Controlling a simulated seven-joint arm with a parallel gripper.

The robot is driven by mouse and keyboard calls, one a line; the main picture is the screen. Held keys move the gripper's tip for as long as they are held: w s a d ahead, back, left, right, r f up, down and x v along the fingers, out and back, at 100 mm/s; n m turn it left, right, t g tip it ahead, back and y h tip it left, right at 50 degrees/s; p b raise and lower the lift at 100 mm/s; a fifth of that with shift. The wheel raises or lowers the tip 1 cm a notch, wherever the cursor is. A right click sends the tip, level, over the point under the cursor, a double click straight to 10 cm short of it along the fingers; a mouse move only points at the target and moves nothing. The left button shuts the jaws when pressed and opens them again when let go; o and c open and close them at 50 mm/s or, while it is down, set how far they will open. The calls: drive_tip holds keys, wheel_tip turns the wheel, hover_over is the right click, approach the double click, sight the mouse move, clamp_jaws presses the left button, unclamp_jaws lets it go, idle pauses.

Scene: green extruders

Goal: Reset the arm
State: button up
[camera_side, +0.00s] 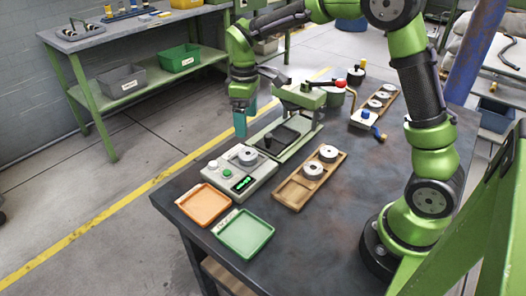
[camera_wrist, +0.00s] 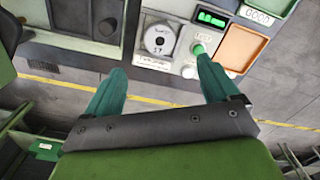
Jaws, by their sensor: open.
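My gripper (camera_side: 241,122) points down over the far edge of the work table, just behind the grey tester box. In the wrist view its two teal fingers (camera_wrist: 160,85) are spread apart with nothing between them. The arm is green and black and reaches across from the table's right side. The tester box (camera_side: 240,174) carries a round metal disc (camera_side: 247,156), a green button and a lit green display. In the wrist view the disc (camera_wrist: 159,38) sits on the box, beyond the fingers and apart from them.
A green press (camera_side: 300,97) stands right of my gripper. An orange tray (camera_side: 203,205) and green tray (camera_side: 245,235) lie at the table's front left. A wooden tray (camera_side: 292,194) holds discs; another (camera_side: 370,110) stands behind. The table's front right is clear.

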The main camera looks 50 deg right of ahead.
wheel_tip(320, 180, up, 6)
drive_tip(key=s+a+r+m+t+y, duration=0.1)
drive_tip(key=s+r+m+t, duration=0.1)
drive_tip(key=s, duration=0.8)
drive_tip(key=s+a+r+m+t+y, duration=0.1)
drive_tip(key=s+m+t, duration=0.4)
drive_tip(key=s, duration=0.5)
drive_tip(key=shift+s+a+r+m, duration=0.2)
drive_tip(key=shift+a+r+m, duration=0.2)
drive_tip(key=shift+a+m, duration=0.5)
drive_tip(key=shift+d, duration=0.15)
